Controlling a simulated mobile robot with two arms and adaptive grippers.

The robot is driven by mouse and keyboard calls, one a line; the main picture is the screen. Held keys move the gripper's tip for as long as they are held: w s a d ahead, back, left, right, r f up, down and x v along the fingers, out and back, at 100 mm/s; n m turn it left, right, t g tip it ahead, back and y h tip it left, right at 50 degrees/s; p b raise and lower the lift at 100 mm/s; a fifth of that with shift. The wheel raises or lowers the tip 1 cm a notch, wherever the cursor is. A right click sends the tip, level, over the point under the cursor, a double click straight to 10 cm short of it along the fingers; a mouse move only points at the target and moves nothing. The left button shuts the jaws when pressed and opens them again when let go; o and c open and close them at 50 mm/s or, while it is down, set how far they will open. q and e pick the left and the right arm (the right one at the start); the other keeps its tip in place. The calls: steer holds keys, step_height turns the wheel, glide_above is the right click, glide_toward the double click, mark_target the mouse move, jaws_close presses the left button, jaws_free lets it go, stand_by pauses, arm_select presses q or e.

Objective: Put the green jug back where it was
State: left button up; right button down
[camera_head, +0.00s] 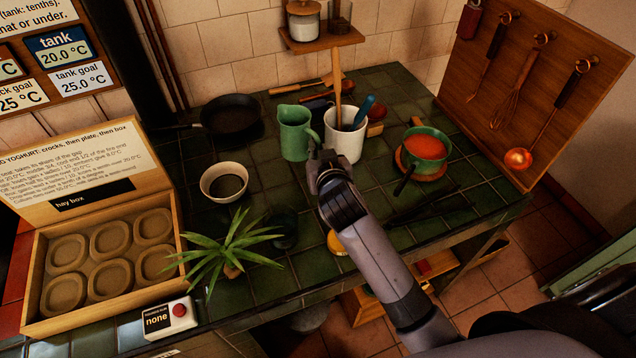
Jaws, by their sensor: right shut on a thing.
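The green jug (294,136) is upright over the dark green tiled counter, near its middle. My right arm reaches in from the bottom right. My right gripper (318,156) is at the jug's right side, by its handle, and is shut on it. The gripper's wrist hides the fingertips and part of the handle. I cannot tell whether the jug's base touches the tiles. My left gripper is not in view.
A white crock (344,143) with utensils stands close right of the jug. A black pan (231,116), a cream bowl (224,182) and a spiky plant (228,250) are to the left. A green pot (424,150) of orange contents is at right. Bare tiles (300,265) lie in front.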

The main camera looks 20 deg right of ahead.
steer(key=f, duration=1.3)
steer(key=shift+w, duration=0.2)
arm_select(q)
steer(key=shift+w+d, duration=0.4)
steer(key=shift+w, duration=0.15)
arm_select(e)
steer(key=shift+r, duration=0.1)
steer(key=shift+f+b, duration=0.2)
steer(key=shift+b, duration=0.1)
steer(key=c, duration=1.7)
jaws_free()
steer(key=shift+s, duration=0.1)
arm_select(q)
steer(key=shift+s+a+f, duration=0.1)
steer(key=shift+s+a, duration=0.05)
arm_select(e)
steer(key=shift+o, duration=0.2)
steer(key=shift+r, duration=0.1)
